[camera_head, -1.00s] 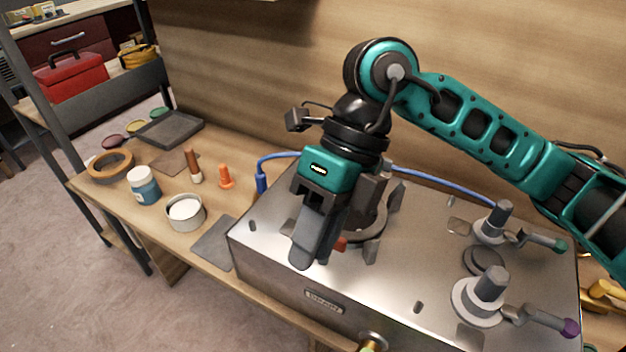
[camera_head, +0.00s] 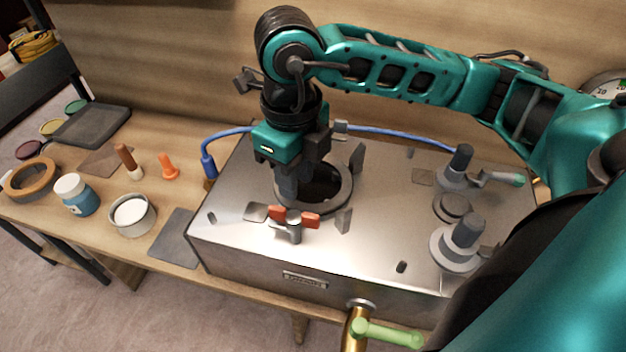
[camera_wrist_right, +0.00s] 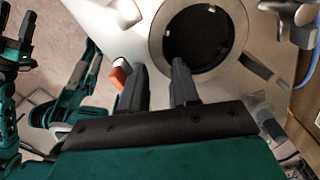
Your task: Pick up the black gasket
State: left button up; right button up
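My right gripper (camera_head: 288,197) points down at the left edge of this ring. In the wrist view my right gripper's fingers (camera_wrist_right: 160,75) are apart with nothing between them, and the ring lies just beyond them. I cannot tell whether a fingertip touches it.
A red-handled valve (camera_head: 292,225) stands close in front of the right fingertips. Two grey valve posts and a dark disc (camera_head: 453,207) are on the steel box (camera_head: 240,240) to the right. A blue hose (camera_head: 385,133) runs behind. Jars, a tape roll and pads lie left.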

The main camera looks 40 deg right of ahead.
aim_at(297, 204)
notch_tip(297, 204, down, 5)
jog(key=shift+s+a+r, duration=0.1)
grip_shut()
dwell(0.3)
